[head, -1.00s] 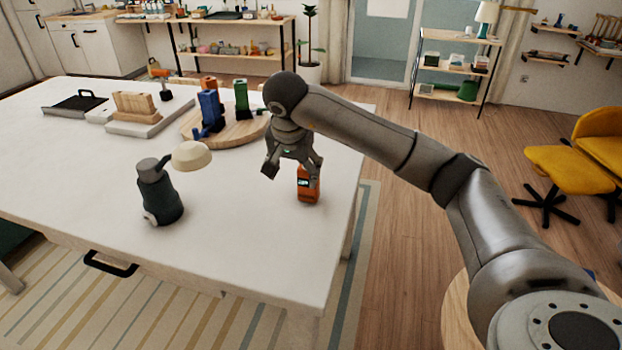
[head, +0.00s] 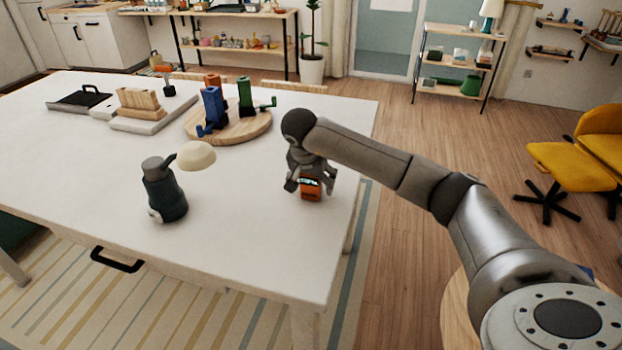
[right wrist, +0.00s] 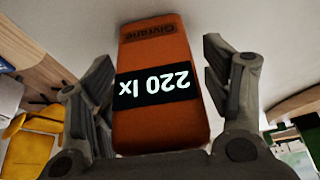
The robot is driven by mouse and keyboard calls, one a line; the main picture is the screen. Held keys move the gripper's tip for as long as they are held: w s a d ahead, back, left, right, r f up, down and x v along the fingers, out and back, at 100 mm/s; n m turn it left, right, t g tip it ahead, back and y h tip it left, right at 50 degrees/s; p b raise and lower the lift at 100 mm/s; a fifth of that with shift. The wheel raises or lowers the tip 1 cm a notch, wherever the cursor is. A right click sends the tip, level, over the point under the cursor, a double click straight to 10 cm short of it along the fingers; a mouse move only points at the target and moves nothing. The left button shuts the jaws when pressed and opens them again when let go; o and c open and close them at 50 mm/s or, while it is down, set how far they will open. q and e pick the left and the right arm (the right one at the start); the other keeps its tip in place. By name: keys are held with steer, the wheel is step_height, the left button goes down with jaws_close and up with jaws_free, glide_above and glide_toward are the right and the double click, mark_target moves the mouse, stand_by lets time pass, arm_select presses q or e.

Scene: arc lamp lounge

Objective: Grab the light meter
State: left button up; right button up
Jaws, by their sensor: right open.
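The light meter (head: 311,189) is an orange block with a dark display, standing on the white table near its right edge. In the right wrist view the light meter (right wrist: 160,125) shows upside down, its display reading "220 lx". My right gripper (head: 310,189) is open, with its fingers on either side of the meter. In the right wrist view a gap shows between the meter and the right gripper's fingers (right wrist: 160,95) on both sides. The upper part of the meter is partly hidden by the gripper in the head view. My left gripper is not in view.
A dark green bottle-like item (head: 164,190) and a cream dome (head: 196,155) stand left of the meter on the white table (head: 240,240). A round wooden board (head: 245,130) with blue, green and orange devices lies behind. The table around the meter is clear.

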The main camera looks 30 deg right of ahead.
steer(key=shift+f, duration=0.15)
steer(key=c, duration=1.1)
